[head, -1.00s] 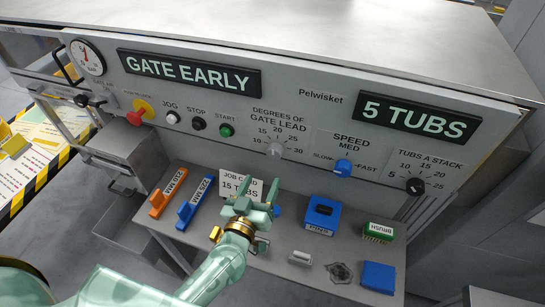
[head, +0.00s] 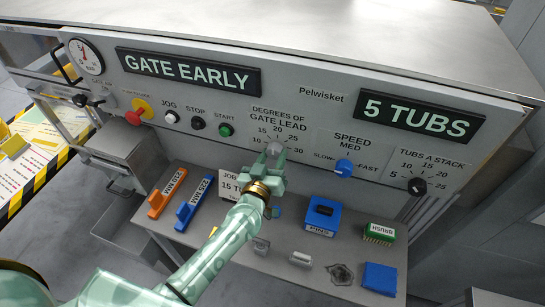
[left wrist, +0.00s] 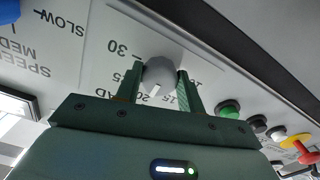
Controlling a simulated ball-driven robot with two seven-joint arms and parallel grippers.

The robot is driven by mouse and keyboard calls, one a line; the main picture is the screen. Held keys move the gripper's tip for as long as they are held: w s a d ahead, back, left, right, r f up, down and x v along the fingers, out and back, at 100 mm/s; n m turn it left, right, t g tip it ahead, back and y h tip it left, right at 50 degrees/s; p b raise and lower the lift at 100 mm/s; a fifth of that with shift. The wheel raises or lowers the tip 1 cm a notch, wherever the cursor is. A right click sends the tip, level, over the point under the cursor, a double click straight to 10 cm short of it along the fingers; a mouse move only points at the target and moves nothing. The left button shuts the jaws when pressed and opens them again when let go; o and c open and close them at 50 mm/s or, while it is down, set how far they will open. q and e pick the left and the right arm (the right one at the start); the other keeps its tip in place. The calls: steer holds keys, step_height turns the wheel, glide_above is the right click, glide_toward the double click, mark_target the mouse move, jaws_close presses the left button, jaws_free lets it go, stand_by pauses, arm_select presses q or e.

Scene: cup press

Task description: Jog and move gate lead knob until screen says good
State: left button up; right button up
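The grey gate lead knob (head: 273,148) sits on the sloped panel below its degrees scale. My left gripper (head: 274,163) has its fingers open at the knob. In the left wrist view the knob (left wrist: 160,76) lies between the two fingertips (left wrist: 160,84), one on each side; I cannot tell whether they touch it. Its white mark points roughly to the 20 region, partly hidden by the gripper. The left screen (head: 188,72) reads GATE EARLY. The white JOG button (head: 171,117) is to the left of STOP and START. My right gripper is out of view.
The right screen (head: 419,116) reads 5 TUBS. The blue speed knob (head: 344,168) and black stack knob (head: 417,186) are further right. On the shelf below lie an orange block (head: 168,193), a blue block (head: 195,203), a blue bin (head: 322,216) and a green brush (head: 379,234).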

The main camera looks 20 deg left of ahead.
arm_select(q)
steer(key=shift+n, duration=0.4)
steer(key=n+p, duration=0.1)
steer(key=n, duration=0.2)
steer(key=shift+r+n, duration=0.1)
steer(key=shift+n, duration=0.2)
steer(key=n+p, duration=0.1)
steer(key=n, duration=0.3)
steer(key=shift+d, duration=0.1)
steer(key=shift+n, duration=0.3)
steer(key=o, duration=1)
steer(key=shift+c, duration=0.2)
steer(key=shift+s, duration=0.1)
